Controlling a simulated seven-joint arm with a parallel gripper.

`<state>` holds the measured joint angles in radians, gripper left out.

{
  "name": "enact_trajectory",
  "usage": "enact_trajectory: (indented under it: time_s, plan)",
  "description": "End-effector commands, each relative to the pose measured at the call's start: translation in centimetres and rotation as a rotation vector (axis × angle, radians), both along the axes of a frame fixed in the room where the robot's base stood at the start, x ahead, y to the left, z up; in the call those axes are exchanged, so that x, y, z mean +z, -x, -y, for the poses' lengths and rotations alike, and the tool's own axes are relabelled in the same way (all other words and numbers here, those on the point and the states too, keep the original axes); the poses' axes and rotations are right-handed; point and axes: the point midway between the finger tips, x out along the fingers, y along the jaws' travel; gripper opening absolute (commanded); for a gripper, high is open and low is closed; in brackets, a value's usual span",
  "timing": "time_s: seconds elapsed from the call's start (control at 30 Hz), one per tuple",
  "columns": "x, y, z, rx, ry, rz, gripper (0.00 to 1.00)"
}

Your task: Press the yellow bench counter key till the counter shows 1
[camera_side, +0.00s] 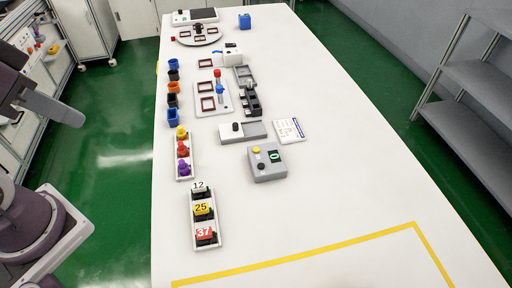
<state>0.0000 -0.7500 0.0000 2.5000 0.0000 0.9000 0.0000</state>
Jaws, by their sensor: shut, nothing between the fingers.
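The bench counter (267,165) is a grey box on the white bench, right of the middle row of items. Its round yellow key (256,150) is at the upper left of its top face, uncovered, with nothing touching it. Its display (274,157) is dark with a green digit that reads 0. A small dark knob or button sits below the yellow key. Parts of my arm show at the left edge, off the bench and well away from the counter. I cannot make out my gripper's fingers in this view.
Left of the counter stand a tray of numbered blocks (193,240) and a tray of coloured knobs (177,174).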

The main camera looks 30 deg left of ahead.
Motion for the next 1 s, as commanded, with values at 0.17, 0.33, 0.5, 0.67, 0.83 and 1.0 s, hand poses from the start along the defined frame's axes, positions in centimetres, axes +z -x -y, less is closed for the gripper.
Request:
enact_trajectory:
  time_s: [0.17, 0.33, 0.5, 0.67, 0.83, 1.0]
  plan:
    - [0.0, 0.0, 0.0, 0.000, 0.000, 0.000, 0.00]
    - [0.2, -2.3, 0.4, -0.058, 0.002, 0.010, 0.00]
    - [-0.5, -9.8, 2.4, -0.223, -0.024, 0.058, 0.00]
    - [-3.1, -16.8, 5.1, -0.375, -0.099, 0.121, 0.00]
    - [-7.6, -22.9, 8.8, -0.543, -0.231, 0.197, 0.00]
    - [-11.8, -26.4, 12.2, -0.697, -0.368, 0.277, 0.00]
